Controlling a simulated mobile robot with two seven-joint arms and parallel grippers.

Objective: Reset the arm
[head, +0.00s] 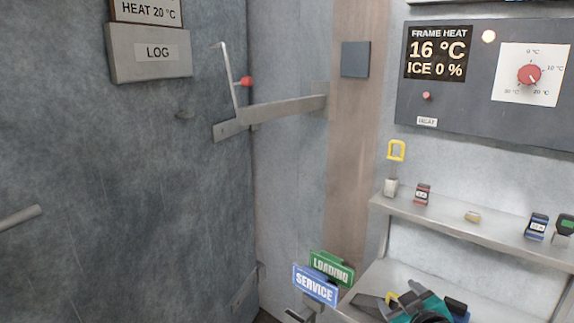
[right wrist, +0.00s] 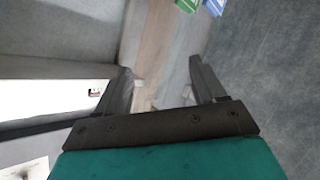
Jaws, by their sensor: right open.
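My right arm is teal and dark grey, and it reaches in at the bottom right of the head view. Its gripper shows best in the right wrist view (right wrist: 162,86), where two dark fingers stand apart with nothing between them. The gripper is open. The signs also show at the top of the right wrist view, beyond the fingers. My left gripper is out of view.
A grey door (head: 150,190) with a latch bar (head: 270,114) and a red-knobbed lever (head: 245,82) fills the left. The upper shelf (head: 450,219) holds several small devices and a yellow-looped item (head: 396,152). A control panel (head: 460,110) hangs above, reading 16 °C, ICE 0 %.

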